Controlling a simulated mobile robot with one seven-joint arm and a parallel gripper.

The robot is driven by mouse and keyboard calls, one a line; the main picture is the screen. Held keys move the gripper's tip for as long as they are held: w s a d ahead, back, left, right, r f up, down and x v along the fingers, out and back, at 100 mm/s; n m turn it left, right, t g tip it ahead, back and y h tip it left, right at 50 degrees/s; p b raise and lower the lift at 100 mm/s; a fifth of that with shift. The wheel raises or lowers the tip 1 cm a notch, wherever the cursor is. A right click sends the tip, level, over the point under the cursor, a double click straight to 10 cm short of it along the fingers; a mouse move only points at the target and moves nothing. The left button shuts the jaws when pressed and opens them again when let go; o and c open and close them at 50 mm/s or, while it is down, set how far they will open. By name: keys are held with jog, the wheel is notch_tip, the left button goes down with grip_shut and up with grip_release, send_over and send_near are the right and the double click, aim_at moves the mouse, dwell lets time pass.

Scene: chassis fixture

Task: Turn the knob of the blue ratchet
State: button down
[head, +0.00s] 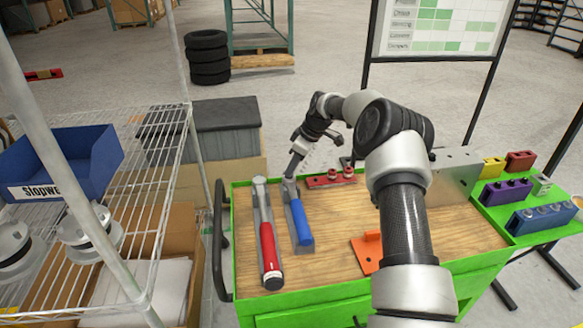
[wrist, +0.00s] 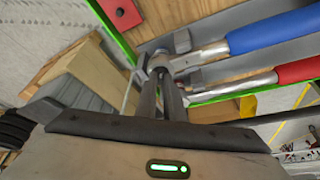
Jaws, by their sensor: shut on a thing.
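The blue ratchet (head: 300,222) lies in a grey holder on the wooden top of the green cart, its blue handle toward the front and its metal head at the back. In the wrist view its blue handle (wrist: 268,33) runs to the upper right. My gripper (head: 292,172) reaches down to the head end of the blue ratchet. In the wrist view my gripper (wrist: 165,80) has its two fingers close together, shut on the knob at that head. The fingers hide most of the knob, so its turn angle cannot be told.
A red-handled ratchet (head: 270,243) lies close by on the left in its own holder. A red block with pegs (head: 331,179) sits behind to the right, and an orange bracket (head: 368,252) lies at the front right. Bare wood lies between the blue ratchet and the bracket.

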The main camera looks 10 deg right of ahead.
jog(key=n, duration=0.2)
jog(key=n+g+p, duration=0.1)
jog(key=n, duration=0.1)
jog(key=shift+w+d+y+p, duration=0.1)
jog(key=shift+w+y+p, duration=0.1)
jog(key=shift+y+p, duration=0.1)
jog(key=shift+n+g+p, duration=0.4)
jog(key=shift+n+g, duration=0.1)
jog(key=shift+n, duration=0.2)
jog(key=c, duration=1.9)
grip_release()
jog(key=shift+o, duration=0.2)
jog(key=shift+r, duration=0.15)
